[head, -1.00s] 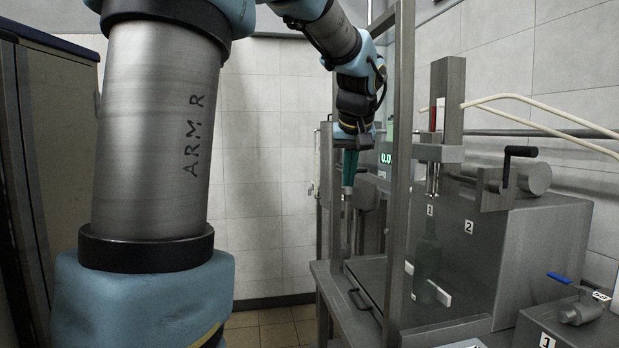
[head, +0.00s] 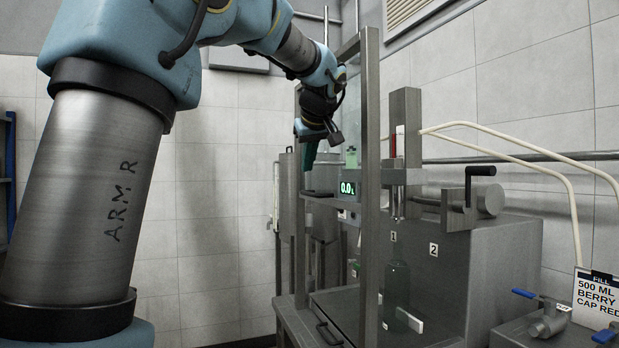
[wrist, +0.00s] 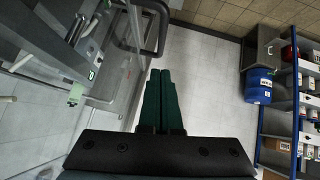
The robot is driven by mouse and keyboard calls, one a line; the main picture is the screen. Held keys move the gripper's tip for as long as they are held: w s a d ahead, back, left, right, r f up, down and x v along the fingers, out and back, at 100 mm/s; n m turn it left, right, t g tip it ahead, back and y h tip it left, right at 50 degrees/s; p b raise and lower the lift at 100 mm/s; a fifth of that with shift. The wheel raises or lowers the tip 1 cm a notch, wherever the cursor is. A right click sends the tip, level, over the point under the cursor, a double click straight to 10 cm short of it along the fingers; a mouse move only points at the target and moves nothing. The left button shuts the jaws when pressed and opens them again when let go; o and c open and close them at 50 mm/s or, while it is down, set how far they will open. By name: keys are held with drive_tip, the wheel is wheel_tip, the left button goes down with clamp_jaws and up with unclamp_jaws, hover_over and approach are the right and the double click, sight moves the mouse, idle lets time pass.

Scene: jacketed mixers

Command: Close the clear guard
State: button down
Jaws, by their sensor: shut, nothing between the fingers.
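A clear panel, which looks like the guard (wrist: 122,62), shows at the upper left of the wrist view, with a dark looped handle (wrist: 158,38) at its edge. In the head view the panel is hard to make out within the steel frame (head: 370,180); a dark handle (head: 318,194) shows just below my gripper. My gripper (head: 308,158) points down, a little tilted, at the left side of the frame. Its green fingers (wrist: 160,85) are together and empty. The handle lies ahead of the fingertips in the wrist view; I cannot tell whether they touch.
A green bottle (head: 396,290) stands under the filling nozzle, beside the steel machine block (head: 480,270). A lit display (head: 348,188) is behind the frame. A blue drum (wrist: 259,85) and shelving (wrist: 277,125) are to the right in the wrist view. Floor between is clear.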

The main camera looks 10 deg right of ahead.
drive_tip(key=shift+w+d+f+p, duration=0.15)
drive_tip(key=shift+f, duration=0.65)
drive_tip(key=shift+w+d+f+p, duration=0.1)
drive_tip(key=shift+w+f, duration=0.05)
drive_tip(key=shift+f, duration=0.6)
drive_tip(key=shift+w+d+f+p, duration=0.15)
drive_tip(key=shift+f, duration=0.65)
drive_tip(key=shift+f, duration=0.15)
